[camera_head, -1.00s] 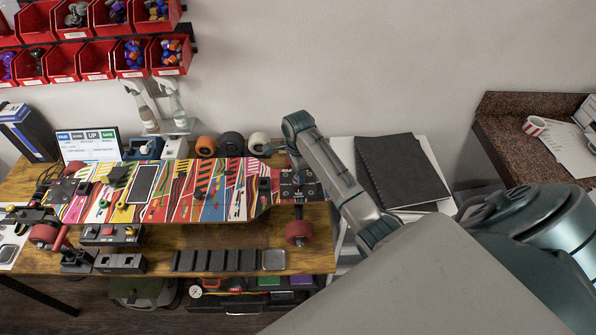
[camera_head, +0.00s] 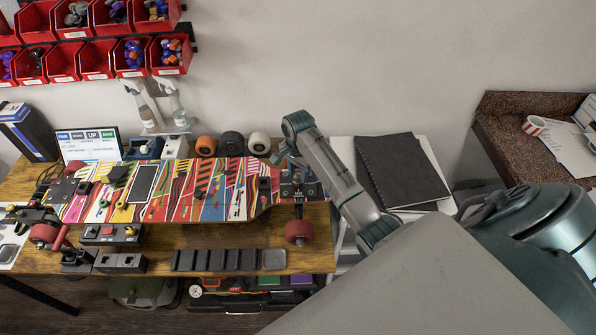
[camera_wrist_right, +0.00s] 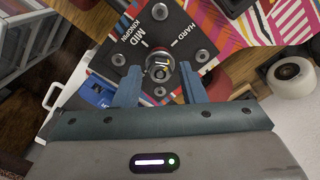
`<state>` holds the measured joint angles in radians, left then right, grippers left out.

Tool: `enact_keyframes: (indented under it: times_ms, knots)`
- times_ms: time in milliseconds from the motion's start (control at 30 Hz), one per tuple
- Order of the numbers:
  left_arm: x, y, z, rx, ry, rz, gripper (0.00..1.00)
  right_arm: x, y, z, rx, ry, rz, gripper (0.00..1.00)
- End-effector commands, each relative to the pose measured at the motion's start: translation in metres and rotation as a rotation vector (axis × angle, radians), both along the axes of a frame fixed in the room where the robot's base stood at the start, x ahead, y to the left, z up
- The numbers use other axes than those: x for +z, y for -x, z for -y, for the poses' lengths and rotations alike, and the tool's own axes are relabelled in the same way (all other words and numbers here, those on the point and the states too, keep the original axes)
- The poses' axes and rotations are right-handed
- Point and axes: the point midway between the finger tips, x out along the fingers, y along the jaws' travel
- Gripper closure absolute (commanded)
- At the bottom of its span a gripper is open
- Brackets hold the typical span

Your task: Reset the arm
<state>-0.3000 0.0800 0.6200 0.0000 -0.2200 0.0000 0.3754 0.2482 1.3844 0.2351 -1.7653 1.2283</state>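My right arm reaches in from the right in the head view. My right gripper (camera_head: 283,158) is over the right end of the patterned skateboard deck (camera_head: 220,200). In the right wrist view the gripper (camera_wrist_right: 160,88) is open, its two blue fingers apart. Between and beyond them is a round metal nut (camera_wrist_right: 158,72) on a dark plate (camera_wrist_right: 185,32) marked "MID", "HARD" and "KINGPIN". I cannot tell whether the fingertips touch the plate; nothing is clearly gripped. My left gripper is not in view.
The deck lies across the wooden table (camera_head: 200,236), with a red wheel (camera_head: 299,232) below its right end. Orange, black and white wheels stand behind it. A black notebook (camera_head: 400,170) lies to the right. Red bins (camera_head: 98,60) hang at upper left. A brown counter (camera_head: 500,130) is far right.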

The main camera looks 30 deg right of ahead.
Motion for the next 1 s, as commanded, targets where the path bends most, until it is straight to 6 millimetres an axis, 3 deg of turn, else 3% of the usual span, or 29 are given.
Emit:
enact_keyframes:
  times_ms: [333, 767, 1000]
  knots:
    - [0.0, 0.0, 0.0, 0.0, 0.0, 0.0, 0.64, 0.0, 0.0002, 0.0002, 0.402, 0.0, 0.0, 0.63]
    - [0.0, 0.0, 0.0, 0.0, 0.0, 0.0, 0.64, 0.0, 0.0001, 0.0002, 0.487, 0.0, 0.0, 0.63]
    - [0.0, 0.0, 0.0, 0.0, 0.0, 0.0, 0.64, 0.0, 0.0002, 0.0004, 0.76, 0.0, 0.0, 0.63]
